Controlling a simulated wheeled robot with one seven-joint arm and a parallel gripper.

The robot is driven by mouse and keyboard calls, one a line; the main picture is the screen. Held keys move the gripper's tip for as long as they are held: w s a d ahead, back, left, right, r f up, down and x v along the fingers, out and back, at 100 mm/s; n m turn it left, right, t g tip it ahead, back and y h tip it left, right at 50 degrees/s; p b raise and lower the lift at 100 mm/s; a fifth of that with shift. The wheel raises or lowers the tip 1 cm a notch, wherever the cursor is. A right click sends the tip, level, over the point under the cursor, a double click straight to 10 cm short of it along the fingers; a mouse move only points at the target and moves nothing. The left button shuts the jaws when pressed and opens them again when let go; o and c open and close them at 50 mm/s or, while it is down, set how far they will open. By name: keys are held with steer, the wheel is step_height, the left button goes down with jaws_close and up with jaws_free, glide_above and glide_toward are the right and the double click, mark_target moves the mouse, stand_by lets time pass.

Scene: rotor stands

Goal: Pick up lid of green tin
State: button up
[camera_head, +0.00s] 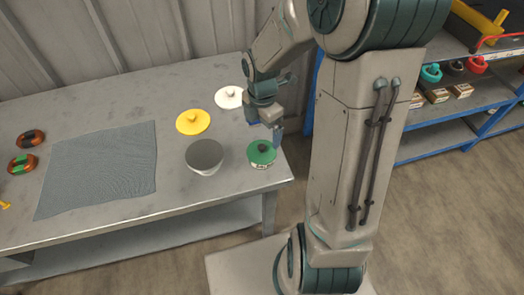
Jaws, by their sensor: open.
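The green tin (262,165) stands near the right edge of the grey table. Its green lid (262,150) sits on top, with a small dark knob in the middle. My gripper (268,131) is open and points down, just above and behind the lid. I see no contact with the lid, though the small gap is hard to judge from here. My arm stands to the right of the tin.
A grey round container (204,156) stands close to the left of the tin. A yellow lid (193,121) and a white lid (229,96) are behind it. A grey-blue mat (98,170) covers the table's middle. A blue shelf unit (450,135) stands at right.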

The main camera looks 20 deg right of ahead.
mark_target(262, 146)
step_height(262, 146, down, 3)
steer(key=shift+f, duration=0.1)
steer(key=shift+s+a+f+b, duration=0.1)
steer(key=shift+f+b, duration=0.1)
steer(key=shift+f, duration=1.1)
steer(key=shift+s+f+b, duration=0.1)
steer(key=shift+f+b, duration=0.05)
steer(key=shift+f, duration=1.15)
steer(key=c, duration=0.9)
